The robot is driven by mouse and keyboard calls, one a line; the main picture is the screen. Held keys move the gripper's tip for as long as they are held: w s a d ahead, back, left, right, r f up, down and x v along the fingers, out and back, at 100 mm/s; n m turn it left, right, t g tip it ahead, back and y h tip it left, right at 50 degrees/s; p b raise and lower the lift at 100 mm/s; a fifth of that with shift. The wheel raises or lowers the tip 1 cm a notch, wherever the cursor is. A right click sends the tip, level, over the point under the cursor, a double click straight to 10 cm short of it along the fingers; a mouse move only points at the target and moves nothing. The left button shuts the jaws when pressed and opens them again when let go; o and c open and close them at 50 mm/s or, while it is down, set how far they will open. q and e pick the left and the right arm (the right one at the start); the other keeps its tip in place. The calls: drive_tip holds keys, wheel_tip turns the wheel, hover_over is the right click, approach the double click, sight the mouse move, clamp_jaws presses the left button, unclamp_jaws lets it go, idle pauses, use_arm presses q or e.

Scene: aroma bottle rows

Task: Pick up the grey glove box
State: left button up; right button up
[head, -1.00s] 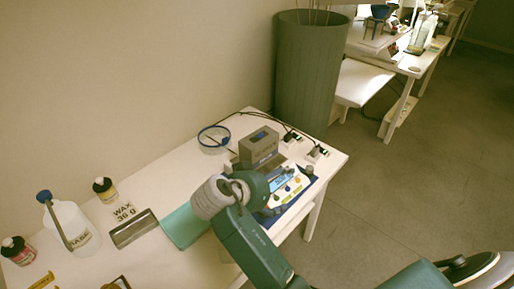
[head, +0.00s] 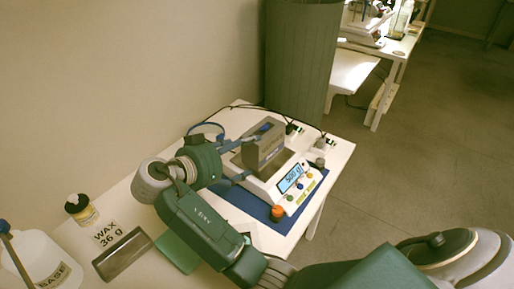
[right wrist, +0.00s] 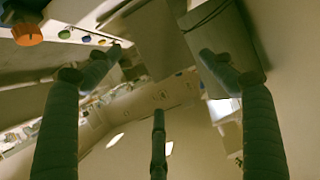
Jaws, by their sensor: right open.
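No grip on the box shows. My left gripper is not in view.
Sockets with cables (head: 294,128) lie behind. A "WAX 36 g" card (head: 111,237), a metal tray (head: 123,254) and bottles stand left. A tall bin (head: 303,60) is behind.

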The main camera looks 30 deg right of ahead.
sight(253, 149)
drive_tip(key=shift+w+d+f, duration=0.25)
drive_tip(key=shift+d+f, duration=0.05)
drive_tip(key=shift+f, duration=0.05)
drive_tip(key=p+x, duration=0.1)
drive_tip(key=x, duration=0.2)
drive_tip(key=shift+s+d, duration=0.1)
drive_tip(key=shift+d, duration=0.35)
drive_tip(key=shift+w+d+f, duration=0.25)
drive_tip(key=shift+d+f, duration=0.1)
drive_tip(key=shift+d, duration=0.15)
drive_tip(key=x, duration=0.5)
drive_tip(key=shift+p, duration=0.4)
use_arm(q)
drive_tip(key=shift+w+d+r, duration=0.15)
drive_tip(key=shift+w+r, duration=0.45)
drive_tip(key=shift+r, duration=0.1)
use_arm(e)
drive_tip(key=shift+a, duration=0.1)
drive_tip(key=shift+c, duration=0.5)
